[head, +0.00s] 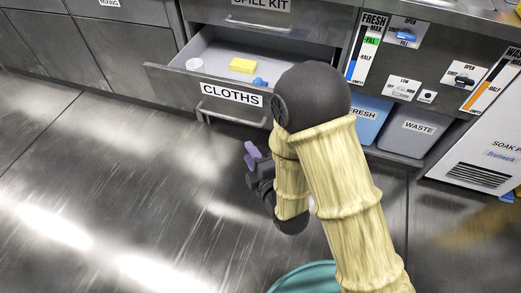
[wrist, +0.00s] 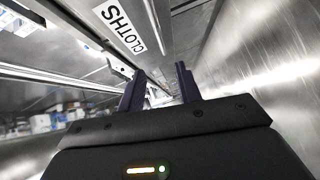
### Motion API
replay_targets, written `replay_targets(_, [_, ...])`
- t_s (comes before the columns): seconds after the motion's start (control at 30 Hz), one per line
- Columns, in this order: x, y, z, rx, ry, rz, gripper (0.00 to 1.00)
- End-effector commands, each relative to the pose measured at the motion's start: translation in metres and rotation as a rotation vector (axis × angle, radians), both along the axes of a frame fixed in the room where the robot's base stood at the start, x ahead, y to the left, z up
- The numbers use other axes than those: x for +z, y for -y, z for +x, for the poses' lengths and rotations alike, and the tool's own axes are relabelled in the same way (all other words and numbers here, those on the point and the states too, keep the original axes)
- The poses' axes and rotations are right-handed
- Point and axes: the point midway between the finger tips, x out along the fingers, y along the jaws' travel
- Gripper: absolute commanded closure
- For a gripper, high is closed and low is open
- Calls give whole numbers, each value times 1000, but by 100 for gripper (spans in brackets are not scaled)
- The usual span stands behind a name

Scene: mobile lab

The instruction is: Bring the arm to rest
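My arm, in pale yellow ribbed sleeves with dark joints, is bent in front of the cabinets in the head view. My gripper (head: 251,153) has purple fingers and is in front of and below the open drawer labelled CLOTHS (head: 218,88), apart from it. In the wrist view the two fingers (wrist: 161,82) stand apart with nothing seen between them. The CLOTHS label (wrist: 125,25) shows at the top of that view, beyond the fingers.
The drawer holds a yellow block (head: 243,65), a blue item (head: 260,82) and a white round item (head: 194,64). FRESH (head: 369,118) and WASTE (head: 412,131) bins stand right. A teal rounded thing (head: 300,279) shows at the bottom. The floor (head: 110,190) at left is clear.

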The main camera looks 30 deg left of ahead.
Motion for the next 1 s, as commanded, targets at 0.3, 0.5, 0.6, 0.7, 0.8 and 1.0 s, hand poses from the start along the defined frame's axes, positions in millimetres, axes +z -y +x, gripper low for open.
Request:
replay_targets(0.3, [0, -3, -6, 13, 0, 0, 66])
replay_targets(0.5, [0, -3, -6, 13, 0, 0, 66])
replay_targets(0.6, [0, -3, -6, 12, 1, 0, 66])
replay_targets(0.7, [1, -2, -5, 10, -3, 0, 66])
replay_targets(0.8, [5, 2, 3, -11, -28, -3, 66])
replay_targets(1.0, [24, 36, 47, -153, -221, -14, 66])
